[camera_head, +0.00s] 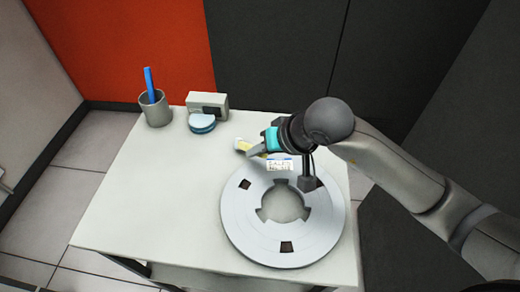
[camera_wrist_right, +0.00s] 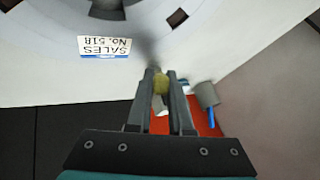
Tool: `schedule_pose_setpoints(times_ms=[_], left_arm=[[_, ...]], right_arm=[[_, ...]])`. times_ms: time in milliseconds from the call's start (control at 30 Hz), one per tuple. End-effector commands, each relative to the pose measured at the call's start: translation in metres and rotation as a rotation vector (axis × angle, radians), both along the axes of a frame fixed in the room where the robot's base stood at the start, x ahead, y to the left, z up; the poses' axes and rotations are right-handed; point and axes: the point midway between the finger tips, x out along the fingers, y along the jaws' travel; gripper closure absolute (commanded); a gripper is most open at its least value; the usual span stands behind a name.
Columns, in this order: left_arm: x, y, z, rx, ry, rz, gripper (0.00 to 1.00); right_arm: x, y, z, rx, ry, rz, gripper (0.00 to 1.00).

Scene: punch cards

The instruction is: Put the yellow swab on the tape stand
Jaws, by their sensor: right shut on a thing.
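The yellow swab (camera_head: 243,145) is at the far side of the white table in the head view. My right gripper (camera_head: 254,150) is shut on it. In the right wrist view the yellow swab (camera_wrist_right: 161,84) shows between the two fingertips (camera_wrist_right: 162,76). A large flat grey ring (camera_head: 240,224), which looks like the tape stand, lies on the table's right part. It has a notched centre opening and dark square openings. The gripper is beyond its far left edge, not over its centre. My left gripper is not in view.
A label reading SALES (camera_head: 280,163) is at the ring's far edge. A grey cup (camera_head: 155,112) with a blue stick (camera_head: 149,82), a grey box (camera_head: 208,103) and a round blue-rimmed thing (camera_head: 202,123) stand along the far left edge. The table's (camera_head: 150,215) left half is clear.

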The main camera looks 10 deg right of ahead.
Motion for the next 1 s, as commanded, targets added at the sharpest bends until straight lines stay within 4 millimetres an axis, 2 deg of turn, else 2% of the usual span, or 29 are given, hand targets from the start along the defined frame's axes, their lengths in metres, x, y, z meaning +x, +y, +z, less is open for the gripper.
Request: schedule_pose_setpoints(times_ms=[133, 167, 400, 767, 867, 1000], left_arm=[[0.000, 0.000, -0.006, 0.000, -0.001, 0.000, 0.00], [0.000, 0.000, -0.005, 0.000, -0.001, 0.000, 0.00], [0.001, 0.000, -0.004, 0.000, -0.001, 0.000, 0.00], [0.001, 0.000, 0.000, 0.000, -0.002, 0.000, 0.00], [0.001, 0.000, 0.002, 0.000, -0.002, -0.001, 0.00], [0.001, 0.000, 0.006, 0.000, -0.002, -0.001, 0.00]], right_arm=[[0.000, 0.000, -0.004, 0.000, 0.000, 0.001, 1.00], [0.000, 0.000, -0.004, -0.001, 0.001, 0.001, 0.79], [0.000, 0.000, -0.003, 0.000, 0.001, 0.000, 0.52], [0.000, 0.000, 0.000, 0.000, 0.001, 0.000, 0.51], [-0.003, -0.004, 0.009, -0.002, -0.003, 0.000, 0.51], [-0.016, -0.015, 0.031, -0.005, -0.004, 0.000, 0.51]])
